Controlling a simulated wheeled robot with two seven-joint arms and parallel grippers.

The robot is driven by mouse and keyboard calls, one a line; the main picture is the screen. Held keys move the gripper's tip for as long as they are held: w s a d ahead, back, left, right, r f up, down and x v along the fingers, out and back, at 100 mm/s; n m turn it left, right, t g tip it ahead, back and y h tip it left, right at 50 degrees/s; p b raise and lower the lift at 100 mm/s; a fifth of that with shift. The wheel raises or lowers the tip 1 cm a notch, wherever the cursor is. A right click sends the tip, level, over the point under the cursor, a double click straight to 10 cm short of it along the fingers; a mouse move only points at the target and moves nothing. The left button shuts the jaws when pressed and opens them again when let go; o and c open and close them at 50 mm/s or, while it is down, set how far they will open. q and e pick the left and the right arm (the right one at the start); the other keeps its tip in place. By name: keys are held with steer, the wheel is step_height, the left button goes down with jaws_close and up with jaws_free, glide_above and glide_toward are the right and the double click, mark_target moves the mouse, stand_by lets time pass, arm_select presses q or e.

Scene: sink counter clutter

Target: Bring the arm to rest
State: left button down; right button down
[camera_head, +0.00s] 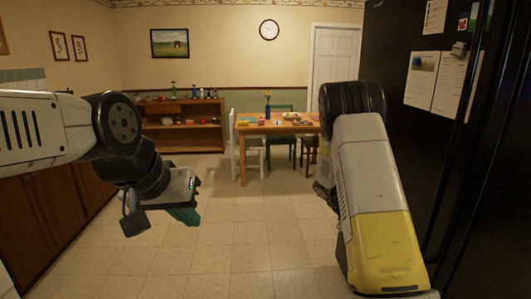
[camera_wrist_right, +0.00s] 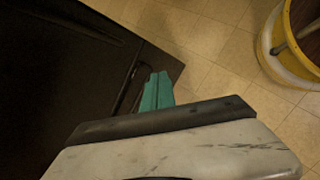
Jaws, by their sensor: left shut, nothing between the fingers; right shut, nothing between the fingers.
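My left arm reaches in from the left in the head view. Its gripper (camera_head: 185,215) hangs over the open floor, with teal fingers together and nothing between them. My right arm, white and yellow, is bent on the right side of the head view, close to the black fridge (camera_head: 408,150). Its gripper is mostly hidden behind the arm there. In the right wrist view the teal fingers of my right gripper (camera_wrist_right: 157,91) are together and empty, in front of the dark fridge surface and the tiled floor.
Brown cabinets (camera_head: 45,225) line the left. A low wooden shelf (camera_head: 183,128) with bottles stands at the back wall. A table (camera_head: 262,128) with chairs stands near the white door (camera_head: 335,62). The tiled floor (camera_head: 225,240) between is clear.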

steer(key=s+a+r+m+t+y, duration=0.25)
steer(key=s+a+r, duration=0.25)
steer(key=r, duration=0.4)
steer(key=s+a+r+m+t+y, duration=0.1)
steer(key=s+a+r+m+y, duration=0.3)
steer(key=r, duration=0.5)
steer(key=s+a+r+t+y, duration=0.1)
steer(key=s+a+r+t, duration=0.1)
steer(key=s+a+r, duration=0.2)
steer(key=s+a+r+m+t+y, duration=0.1)
steer(key=s+a+r, duration=0.4)
steer(key=s, duration=0.5)
steer(key=shift+s+a+t+y, duration=0.25)
steer(key=shift+a+t+y, duration=0.2)
steer(key=shift+a+t, duration=0.2)
